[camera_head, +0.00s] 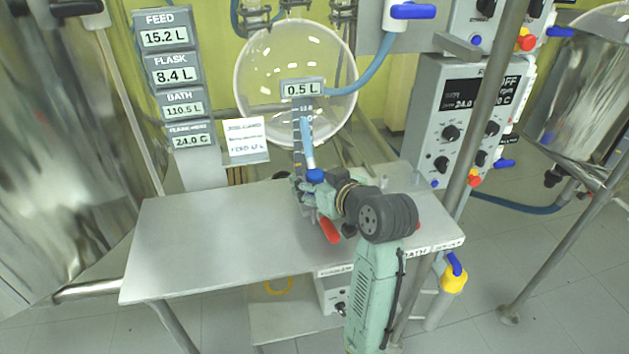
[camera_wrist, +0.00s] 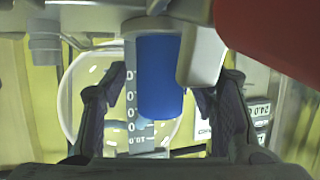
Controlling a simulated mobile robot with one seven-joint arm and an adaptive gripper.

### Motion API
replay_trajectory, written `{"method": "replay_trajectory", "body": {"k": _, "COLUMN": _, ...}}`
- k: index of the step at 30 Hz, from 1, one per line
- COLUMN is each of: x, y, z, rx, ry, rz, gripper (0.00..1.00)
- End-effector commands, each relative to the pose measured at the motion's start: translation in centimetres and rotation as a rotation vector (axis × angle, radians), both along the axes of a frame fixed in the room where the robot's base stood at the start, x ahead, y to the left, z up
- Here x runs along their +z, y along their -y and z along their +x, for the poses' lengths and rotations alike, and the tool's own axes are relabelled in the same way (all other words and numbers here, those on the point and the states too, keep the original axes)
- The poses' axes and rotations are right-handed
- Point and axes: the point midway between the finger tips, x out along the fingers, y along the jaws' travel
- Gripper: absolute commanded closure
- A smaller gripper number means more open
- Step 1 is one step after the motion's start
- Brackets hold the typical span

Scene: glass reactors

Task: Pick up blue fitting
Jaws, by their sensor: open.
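The blue fitting (camera_head: 315,175) shows in the head view at the lower end of a light-blue hose, above the back of the steel table. In the wrist view the blue fitting (camera_wrist: 160,75) is a large blue cylinder in the upper middle. My gripper (camera_head: 305,187) reaches up to it, and the arm partly hides their meeting point in the head view. In the wrist view my gripper (camera_wrist: 165,90) is open, with one dark finger to each side of the fitting. Gaps show between the fingers and the fitting.
A red handle (camera_head: 329,230) is close to my gripper; a red part (camera_wrist: 275,35) fills the wrist view's upper right. The steel table (camera_head: 200,240) is bare on the left.

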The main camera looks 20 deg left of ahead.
Motion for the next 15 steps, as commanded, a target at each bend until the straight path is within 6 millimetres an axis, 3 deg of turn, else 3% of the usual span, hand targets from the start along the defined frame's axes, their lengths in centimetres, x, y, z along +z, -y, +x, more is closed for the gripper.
{"method": "replay_trajectory", "body": {"k": 6, "x": -0.06, "y": -0.08, "z": 0.04, "rx": 0.0, "ry": 0.001, "rz": 0.001, "gripper": 0.46}}
{"method": "replay_trajectory", "body": {"k": 15, "x": -0.04, "y": -0.06, "z": 0.02, "rx": 0.0, "ry": 0.001, "rz": 0.001, "gripper": 0.66}}
